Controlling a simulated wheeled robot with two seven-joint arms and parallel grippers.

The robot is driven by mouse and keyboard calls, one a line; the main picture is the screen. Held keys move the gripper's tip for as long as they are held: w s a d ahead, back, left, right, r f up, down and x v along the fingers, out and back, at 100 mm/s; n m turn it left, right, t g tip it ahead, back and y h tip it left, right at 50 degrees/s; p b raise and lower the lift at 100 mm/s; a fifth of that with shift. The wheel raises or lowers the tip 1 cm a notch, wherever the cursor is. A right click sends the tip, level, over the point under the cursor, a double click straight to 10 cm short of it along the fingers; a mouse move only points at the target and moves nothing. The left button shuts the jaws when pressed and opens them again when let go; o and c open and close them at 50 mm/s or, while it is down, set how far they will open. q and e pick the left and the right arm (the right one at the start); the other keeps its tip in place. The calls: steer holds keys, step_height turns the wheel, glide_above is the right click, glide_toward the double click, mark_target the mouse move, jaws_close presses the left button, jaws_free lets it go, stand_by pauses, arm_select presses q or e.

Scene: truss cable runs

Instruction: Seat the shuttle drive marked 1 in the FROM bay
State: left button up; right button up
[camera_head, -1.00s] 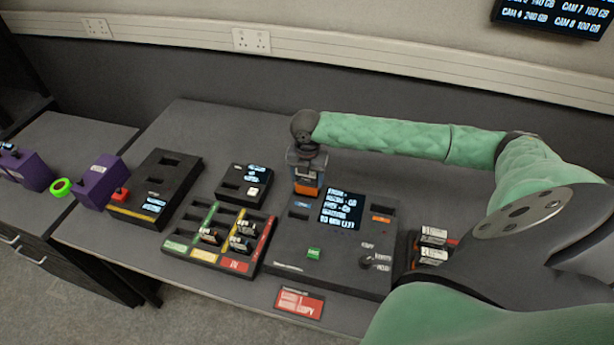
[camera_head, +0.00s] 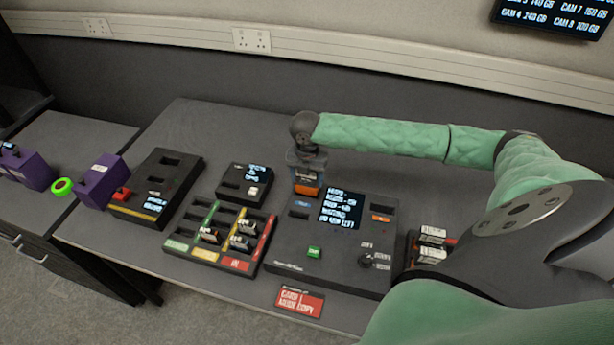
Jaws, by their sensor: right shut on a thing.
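An orange-faced drive (camera_head: 308,189) is held in my right gripper (camera_head: 307,177), which points down and is shut on it. I cannot read a mark on the drive. It is at the back left of the black copy console (camera_head: 335,255), just behind the blue label (camera_head: 302,203) that seems to mark the FROM bay. A dark slot (camera_head: 298,214) lies in front of that label. I cannot tell whether the drive touches the console. My left gripper is not in view.
A sorting tray (camera_head: 222,240) with several drives and coloured strips lies left of the console. A small black box with a screen (camera_head: 243,180) and a larger black unit (camera_head: 157,187) stand beyond it. A red sign (camera_head: 299,302) lies in front. Another drive holder (camera_head: 428,247) is at the right.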

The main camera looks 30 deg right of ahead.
mark_target(307, 185)
steer(key=shift+f+p, duration=0.3)
steer(key=shift+f, duration=0.35)
stand_by(0.6)
steer(key=shift+f, duration=1.25)
stand_by(1.2)
steer(key=o, duration=1.5)
